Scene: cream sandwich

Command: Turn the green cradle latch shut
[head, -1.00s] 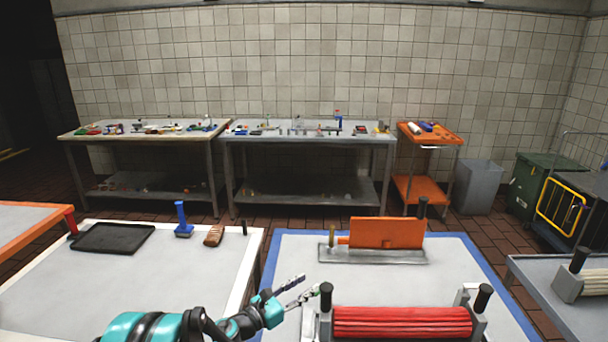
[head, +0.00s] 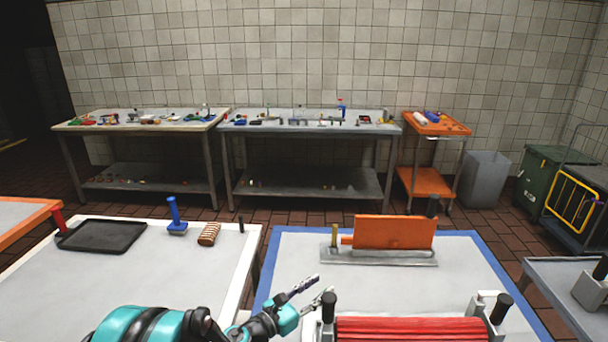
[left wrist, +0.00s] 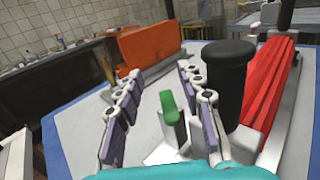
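The green cradle latch (left wrist: 171,106) shows in the left wrist view as a small upright tab on a pale mount, beside a black knob (left wrist: 229,72). My left gripper (left wrist: 160,76) is open, with one finger on each side of the latch in that view; I cannot tell whether either touches it. In the head view my left gripper (head: 323,285) is at the left end of the cradle with the red ribbed roller (head: 410,329). The latch cannot be made out there. My right gripper is not in view.
An orange plate on a grey base (head: 395,232) stands behind the cradle on the blue-edged table (head: 290,262). The left table (head: 130,275) holds a black tray (head: 102,236), a blue tool (head: 175,220) and a brown ribbed piece (head: 209,235). Clear tabletop lies between the cradle and the orange plate.

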